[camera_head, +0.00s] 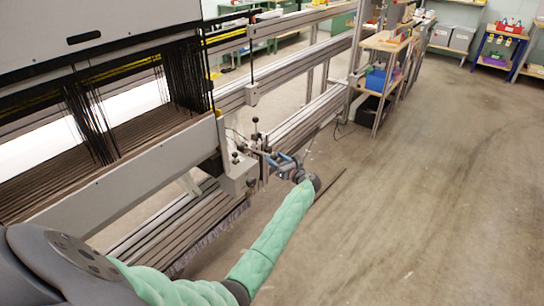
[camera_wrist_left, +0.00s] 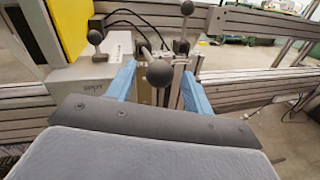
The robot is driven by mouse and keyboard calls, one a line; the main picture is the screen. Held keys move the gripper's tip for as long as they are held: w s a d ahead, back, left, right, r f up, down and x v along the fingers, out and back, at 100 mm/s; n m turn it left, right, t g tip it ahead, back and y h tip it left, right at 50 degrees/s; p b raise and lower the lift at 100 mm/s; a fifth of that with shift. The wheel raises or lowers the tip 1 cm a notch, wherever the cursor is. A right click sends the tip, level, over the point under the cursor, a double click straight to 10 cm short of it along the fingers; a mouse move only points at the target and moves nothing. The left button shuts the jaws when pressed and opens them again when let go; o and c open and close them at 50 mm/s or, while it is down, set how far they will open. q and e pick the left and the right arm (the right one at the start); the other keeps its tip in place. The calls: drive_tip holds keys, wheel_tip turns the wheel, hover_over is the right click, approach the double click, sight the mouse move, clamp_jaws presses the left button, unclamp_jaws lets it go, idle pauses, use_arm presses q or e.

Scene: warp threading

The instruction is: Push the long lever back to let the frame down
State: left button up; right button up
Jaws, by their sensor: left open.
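A lever with a large black ball knob (camera_wrist_left: 160,74) points toward the camera in the left wrist view; it looks like the long lever. My left gripper (camera_wrist_left: 157,86) is open, with one blue finger on each side of this knob. I cannot tell whether either finger touches it. In the head view my left gripper (camera_head: 276,159) reaches to the levers beside the grey control box (camera_head: 238,176), at the end of the loom's front beam. Another knobbed lever (camera_wrist_left: 187,10) stands upright behind, and a short one (camera_wrist_left: 97,37) stands on the box at left. My right gripper is out of view.
The loom's grey beam (camera_head: 140,180) and dark warp threads (camera_head: 90,120) fill the left. Metal rails (camera_head: 290,75) run behind the levers. A wooden shelf unit (camera_head: 385,45) stands further back. The floor (camera_head: 430,170) to the right is clear.

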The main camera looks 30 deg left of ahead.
sight(271, 155)
use_arm(q)
drive_tip(key=shift+x, duration=1.75)
clamp_jaws()
drive_tip(key=shift+r, duration=0.1)
